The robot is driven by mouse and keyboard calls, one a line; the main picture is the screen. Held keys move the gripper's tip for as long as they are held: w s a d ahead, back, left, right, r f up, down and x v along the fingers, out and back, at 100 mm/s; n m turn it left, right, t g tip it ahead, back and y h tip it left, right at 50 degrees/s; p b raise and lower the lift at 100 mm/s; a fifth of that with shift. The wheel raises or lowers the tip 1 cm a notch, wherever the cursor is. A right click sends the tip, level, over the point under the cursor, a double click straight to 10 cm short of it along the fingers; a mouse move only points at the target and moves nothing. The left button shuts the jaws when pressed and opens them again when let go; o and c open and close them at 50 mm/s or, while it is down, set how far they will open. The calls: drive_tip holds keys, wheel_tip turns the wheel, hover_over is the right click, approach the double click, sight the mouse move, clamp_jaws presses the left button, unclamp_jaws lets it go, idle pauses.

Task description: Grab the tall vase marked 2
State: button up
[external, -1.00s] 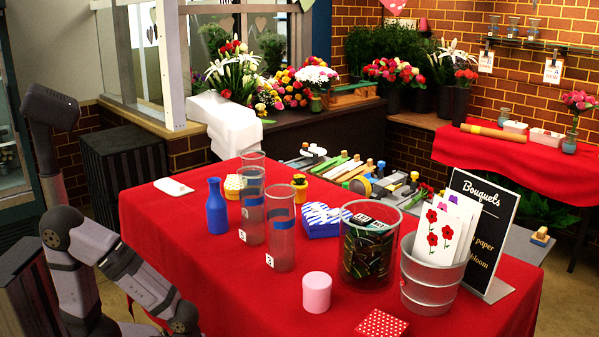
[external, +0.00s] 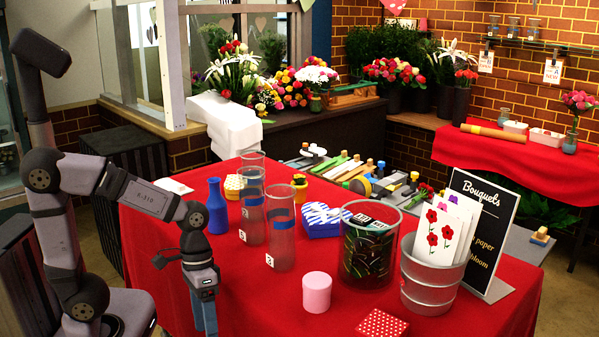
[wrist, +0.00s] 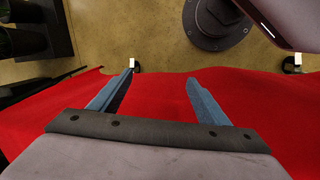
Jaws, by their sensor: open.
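Several tall clear glass vases with blue bands stand upright on the red table. The front vase (external: 281,240) and the middle vase (external: 253,218) each carry a small white number tag near the base; the digits are too small to read surely. Another vase (external: 252,163) stands behind and is partly hidden. My gripper (external: 207,320) points down at the table's near left edge, left of and nearer than the vases. In the wrist view my gripper (wrist: 160,82) is open and empty, with red cloth and floor below; no vase shows there.
A blue bottle (external: 216,207) stands left of the vases. A blue striped box (external: 321,222), a pink cylinder (external: 317,293), a wide glass container (external: 368,255) and a metal bucket (external: 432,280) stand to the right.

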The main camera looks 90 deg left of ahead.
drive_tip(key=w+a+r+n+t+h+p, duration=0.2)
drive_tip(key=w+a+r+n+p, duration=0.15)
drive_tip(key=r, duration=0.65)
drive_tip(key=w+a+r+n+t+h+p, duration=0.15)
drive_tip(key=w+a+r+p, duration=0.3)
drive_tip(key=r, duration=0.45)
drive_tip(key=w+a+r+n+t+h+p, duration=0.25)
drive_tip(key=a+r+n+t+p, duration=0.3)
drive_tip(key=a+r, duration=0.55)
drive_tip(key=s+a+f+n+t+y, duration=0.1)
drive_tip(key=s+a+n+t+y, duration=0.25)
drive_tip(key=a+n, duration=0.5)
drive_tip(key=s+a+f+n+t+y+b, duration=0.1)
drive_tip(key=s+a+n+t+y, duration=0.1)
drive_tip(key=s+a+n+t, duration=0.5)
drive_tip(key=s+a+f+n+t+y, duration=0.1)
drive_tip(key=s+a+n+t+y, duration=0.15)
drive_tip(key=a+n, duration=0.75)
drive_tip(key=w+d+f+m+g+h+b, duration=0.2)
drive_tip(key=w+f+m+g+h+b, duration=0.45)
drive_tip(key=f+m, duration=0.35)
drive_tip(key=w+d+m+p, duration=0.1)
drive_tip(key=w+d+p, duration=0.1)
drive_tip(key=w, duration=0.3)
drive_tip(key=shift+w+d+r+y+p, duration=0.25)
drive_tip(key=shift+w+d+y+p, duration=0.1)
drive_tip(key=shift+d, duration=0.05)
